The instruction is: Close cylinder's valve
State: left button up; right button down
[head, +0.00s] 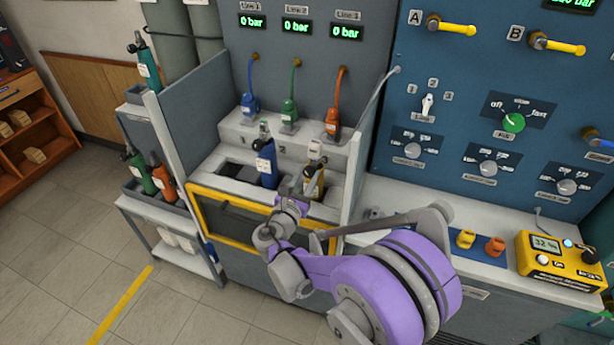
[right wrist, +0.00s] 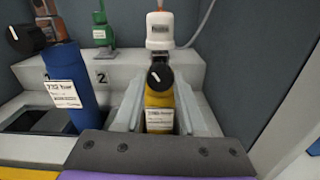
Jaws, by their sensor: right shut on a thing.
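The yellow cylinder (head: 320,186) stands in the right-hand slot of the bench; it also shows in the right wrist view (right wrist: 159,121). Its black valve knob (right wrist: 159,77) with a white pointer mark faces the wrist camera. A white labelled connector (right wrist: 160,30) sits on top of the cylinder. My right gripper (head: 309,182) reaches in from the front. In the right wrist view its two pale fingers flank the cylinder and its tips are shut at the knob (right wrist: 160,79). The tips' exact contact is hard to see. My left gripper is not in view.
A blue cylinder (head: 266,166) stands in the slot to the left. Blue (head: 250,103), green (head: 289,108) and orange (head: 333,115) connectors stand behind. Grey side walls bound the bay. More cylinders stand on a left rack (head: 160,210); a yellow instrument (head: 556,262) lies right.

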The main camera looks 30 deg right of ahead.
jog(key=shift+m, duration=1.5)
jog(key=shift+m+b, duration=0.4)
jog(key=shift+m, duration=1.4)
jog(key=shift+c, duration=2.4)
grip_release()
jog(key=shift+a, duration=0.1)
jog(key=v, duration=1)
jog(key=shift+s+a, duration=0.25)
